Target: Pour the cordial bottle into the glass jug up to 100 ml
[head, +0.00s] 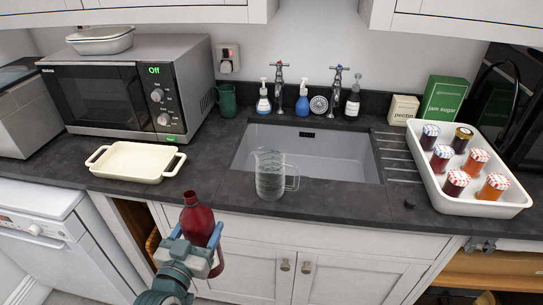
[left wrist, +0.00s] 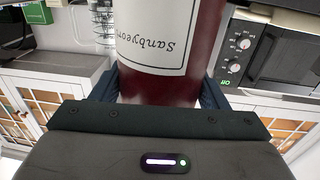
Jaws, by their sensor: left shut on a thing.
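The dark red cordial bottle (head: 198,222) is held in front of the counter, below its front edge, neck up and roughly upright. My left gripper (head: 199,246) is shut around its body. In the left wrist view the bottle (left wrist: 160,88) fills the middle between the fingers, and its white label reads upside down. The clear glass jug (head: 268,178) stands upright on the counter at the front rim of the sink, to the right of the bottle and apart from it. I see no coloured liquid in it. My right gripper is not in view.
A cream dish (head: 135,174) lies left of the jug. The sink (head: 325,152) is behind it. The microwave (head: 128,90) stands back left. The front counter right of the jug is clear.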

